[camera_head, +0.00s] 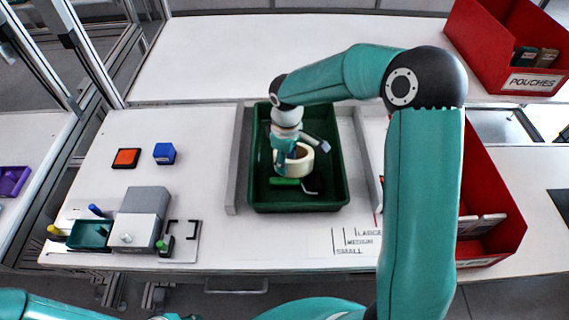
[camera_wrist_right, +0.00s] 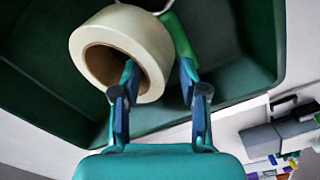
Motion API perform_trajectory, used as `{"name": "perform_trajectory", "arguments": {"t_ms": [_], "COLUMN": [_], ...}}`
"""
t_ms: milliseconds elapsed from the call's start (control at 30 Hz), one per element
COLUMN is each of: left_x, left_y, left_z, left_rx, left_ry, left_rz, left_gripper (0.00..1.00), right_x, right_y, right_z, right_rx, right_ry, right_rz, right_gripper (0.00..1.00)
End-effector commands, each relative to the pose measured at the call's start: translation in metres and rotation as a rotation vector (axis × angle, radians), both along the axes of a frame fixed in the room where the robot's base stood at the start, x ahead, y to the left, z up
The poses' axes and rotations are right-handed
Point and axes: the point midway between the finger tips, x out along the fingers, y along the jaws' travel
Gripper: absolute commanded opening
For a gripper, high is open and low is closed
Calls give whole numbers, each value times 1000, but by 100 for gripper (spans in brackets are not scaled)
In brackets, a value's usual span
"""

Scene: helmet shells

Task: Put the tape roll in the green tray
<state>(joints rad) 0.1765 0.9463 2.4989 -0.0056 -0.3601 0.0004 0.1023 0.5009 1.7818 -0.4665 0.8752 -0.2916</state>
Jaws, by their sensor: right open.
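The cream tape roll (camera_head: 305,160) is inside the green tray (camera_head: 341,190), towards its middle. My right gripper (camera_head: 288,168) reaches down into the tray beside the roll and partly covers it. In the right wrist view the roll (camera_wrist_right: 153,42) lies before my right gripper (camera_wrist_right: 158,76), whose fingers are apart. One finger overlaps the roll's hole and the other is outside its wall; contact is unclear. My left gripper is out of view.
A green item (camera_head: 284,182) and a white curved piece lie in the tray. Grey rails flank the tray. Red bins, one a pouches bin (camera_head: 490,55), stand right. An orange box (camera_head: 127,158), a blue box (camera_head: 164,153) and grey blocks (camera_head: 147,200) stand left.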

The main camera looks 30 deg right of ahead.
Motion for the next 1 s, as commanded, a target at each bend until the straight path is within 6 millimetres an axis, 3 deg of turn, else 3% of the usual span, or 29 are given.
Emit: {"name": "perform_trajectory", "arguments": {"t_ms": [300,500,1000], "left_x": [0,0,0], "left_y": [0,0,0], "left_z": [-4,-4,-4], "left_rx": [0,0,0], "left_ry": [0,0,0], "left_rz": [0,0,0], "left_gripper": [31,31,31], "right_x": [1,1,0], "right_y": [1,1,1], "right_z": [66,94,102], "right_rx": [1,1,1], "right_ry": [-5,-2,0], "right_rz": [0,1,1], "right_gripper": [43,43,43]}}
